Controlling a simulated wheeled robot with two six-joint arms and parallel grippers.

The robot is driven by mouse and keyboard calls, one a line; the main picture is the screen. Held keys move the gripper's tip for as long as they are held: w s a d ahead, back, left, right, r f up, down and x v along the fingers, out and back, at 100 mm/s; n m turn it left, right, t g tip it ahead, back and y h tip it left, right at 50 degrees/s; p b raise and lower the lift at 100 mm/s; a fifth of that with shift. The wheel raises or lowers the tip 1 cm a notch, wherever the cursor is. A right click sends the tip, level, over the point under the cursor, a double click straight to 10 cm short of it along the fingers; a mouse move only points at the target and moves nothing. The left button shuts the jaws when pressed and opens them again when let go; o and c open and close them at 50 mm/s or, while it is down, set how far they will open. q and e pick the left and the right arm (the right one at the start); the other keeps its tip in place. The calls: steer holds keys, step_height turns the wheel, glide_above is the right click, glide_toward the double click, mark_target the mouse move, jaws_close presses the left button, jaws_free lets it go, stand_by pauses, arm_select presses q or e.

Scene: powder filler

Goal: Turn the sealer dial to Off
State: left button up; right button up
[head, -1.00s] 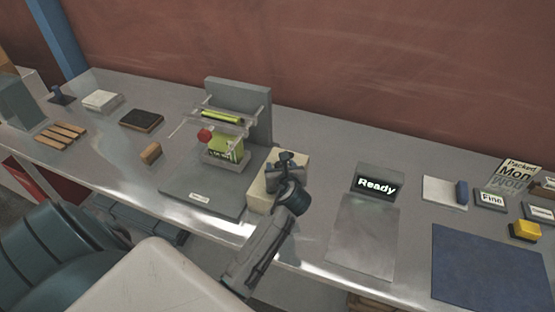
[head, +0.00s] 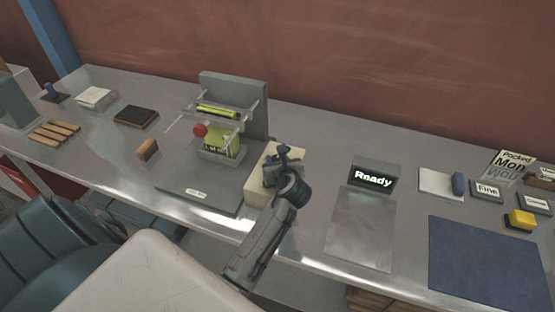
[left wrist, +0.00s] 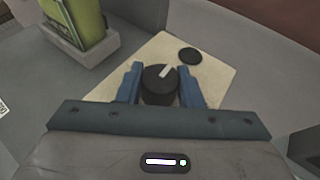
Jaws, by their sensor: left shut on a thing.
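The sealer (head: 238,112) is a grey upright stand on a base plate, with a green packet and a red ball knob. A cream control box (head: 257,187) stands at its right side and shows in the left wrist view (left wrist: 215,75). The round black dial (left wrist: 157,88) with a white pointer sits on this box. The pointer is angled up and right in the left wrist view. No dial lettering is readable. My left gripper (left wrist: 160,82) is shut on the dial, one blue finger on each side. In the head view, my left gripper (head: 279,168) hides the dial.
A flat black disc (left wrist: 190,56) lies on the box beyond the dial. A display reading "Ready" (head: 375,178) stands to the right, behind a grey plate (head: 360,230). A blue mat (head: 488,262) lies further right. A small wooden block (head: 148,149) lies left of the sealer.

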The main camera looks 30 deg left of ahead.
arm_select(q)
steer(key=shift+r+n+g+y+p, duration=0.1)
steer(key=shift+n+g+y+p, duration=0.25)
steer(key=shift+n+g+y, duration=0.2)
steer(key=shift+n+g, duration=0.35)
steer(key=shift+n, duration=0.1)
steer(key=shift+w+n+g+y+p, duration=0.1)
steer(key=shift+n+g+y+p, duration=0.6)
steer(key=shift+n+g, duration=0.2)
steer(key=n+g+y, duration=0.1)
steer(key=n+g, duration=0.1)
steer(key=g, duration=0.1)
steer(key=shift+n+p, duration=0.3)
steer(key=shift+n, duration=0.1)
steer(key=n+g, duration=0.4)
steer(key=g, duration=0.1)
steer(key=shift+f+n+g, duration=0.2)
steer(key=shift+n+g, duration=0.2)
arm_select(e)
step_height(320, 180, up, 3)
steer(key=shift+r, duration=0.1)
arm_select(q)
steer(key=shift+g, duration=0.3)
arm_select(e)
steer(key=shift+a, duration=0.15)
